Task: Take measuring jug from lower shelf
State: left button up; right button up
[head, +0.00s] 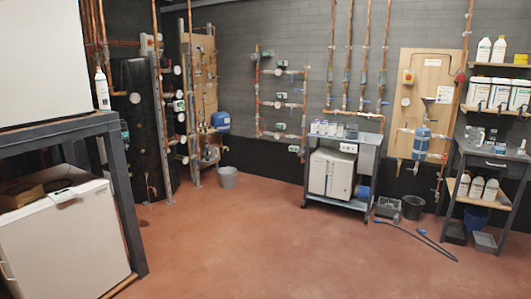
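I cannot make out a measuring jug for certain at this distance. On the lower shelf (502,198) of the dark workbench at the right stand several white bottles (476,187). A small clear or pale item (475,134) is on the bench top; its shape is too small to tell. The lower wall shelf (486,109) above the bench holds several white containers with dark labels (499,94). Neither of my grippers is in view.
The red-brown floor (260,235) is open in the middle. A dark frame (122,190) with a white unit (65,240) stands at the near left. A trolley (340,160), a black bucket (413,207), a hose (425,239) and trays (484,242) are at the right.

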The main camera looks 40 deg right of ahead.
aim_at(214, 148)
jog(key=z, duration=1.05)
jog(key=i, duration=6.05)
jog(key=l+z, duration=0.05)
jog(key=l, duration=0.2)
